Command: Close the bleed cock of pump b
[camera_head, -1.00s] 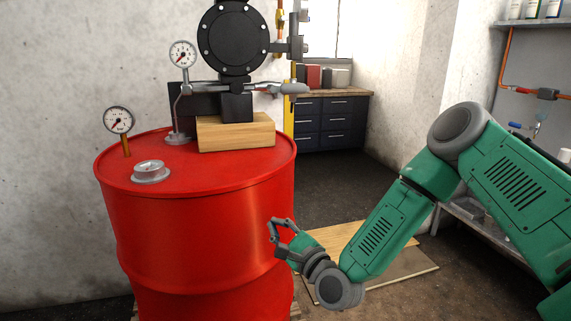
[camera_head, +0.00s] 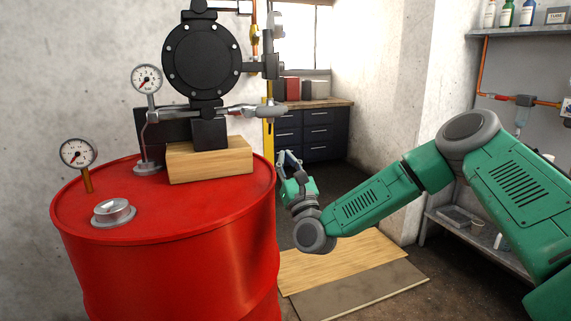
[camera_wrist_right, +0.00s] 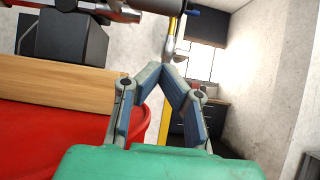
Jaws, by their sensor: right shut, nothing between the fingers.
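A black pump (camera_head: 202,62) stands on a wooden block (camera_head: 210,163) on top of a red drum (camera_head: 170,260). A grey fitting with a rounded end (camera_head: 270,109) sticks out to the right from the pump's lower part. I cannot tell for sure which fitting is the bleed cock of pump b. My right gripper (camera_head: 289,156) is shut and empty, just right of the drum's rim and below that fitting. My left gripper is not in view.
Two gauges (camera_head: 146,78) (camera_head: 77,153) and a grey cap (camera_head: 113,211) are on the drum top. A yellow post (camera_head: 268,140) stands behind the drum. Boards (camera_head: 340,262) lie on the floor. A dark drawer cabinet (camera_head: 313,135) is behind; shelves (camera_head: 480,225) are at right.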

